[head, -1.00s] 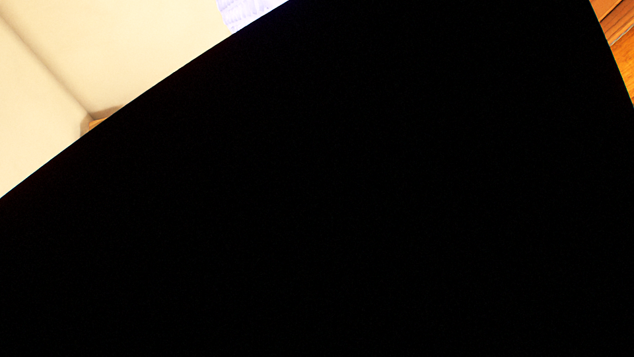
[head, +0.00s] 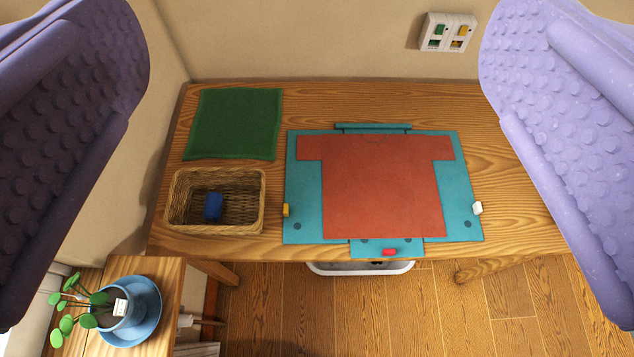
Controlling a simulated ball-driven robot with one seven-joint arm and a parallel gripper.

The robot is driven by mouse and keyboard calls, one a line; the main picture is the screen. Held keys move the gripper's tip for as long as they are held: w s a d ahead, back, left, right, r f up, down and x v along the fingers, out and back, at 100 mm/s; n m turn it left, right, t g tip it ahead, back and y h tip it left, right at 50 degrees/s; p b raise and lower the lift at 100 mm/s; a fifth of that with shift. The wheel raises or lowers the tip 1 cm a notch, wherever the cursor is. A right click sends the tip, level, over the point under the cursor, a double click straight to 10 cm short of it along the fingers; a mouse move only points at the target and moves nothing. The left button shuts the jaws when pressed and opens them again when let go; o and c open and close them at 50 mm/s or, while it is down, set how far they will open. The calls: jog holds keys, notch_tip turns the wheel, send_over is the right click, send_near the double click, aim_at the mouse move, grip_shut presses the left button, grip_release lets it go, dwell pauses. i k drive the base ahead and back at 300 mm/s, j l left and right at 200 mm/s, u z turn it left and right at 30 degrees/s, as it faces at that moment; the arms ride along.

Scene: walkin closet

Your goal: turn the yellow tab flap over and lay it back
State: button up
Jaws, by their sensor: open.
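A teal folding board (head: 303,225) lies on the wooden table, with flaps at its left, right and front. The yellow tab (head: 286,210) is on the left edge of the left flap (head: 305,190), which lies flat. A red T-shirt shape (head: 382,190) lies spread over the board, its left sleeve on the left flap. A white tab (head: 477,208) is on the right flap and a red tab (head: 389,252) on the front flap. My gripper (head: 315,55) is open and empty; its purple studded fingers frame the view, apart from the board.
A wicker basket (head: 181,222) holding a blue block (head: 213,207) stands left of the board. A green cloth (head: 235,123) lies behind it. A plant in a blue pot (head: 120,318) stands on a side table at front left. A switch panel (head: 447,32) is on the wall.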

aim_at(302, 212)
jog(key=i+j, duration=0.2)
jog(key=i, duration=0.3)
jog(key=i+j, duration=0.2)
jog(key=i, duration=0.3)
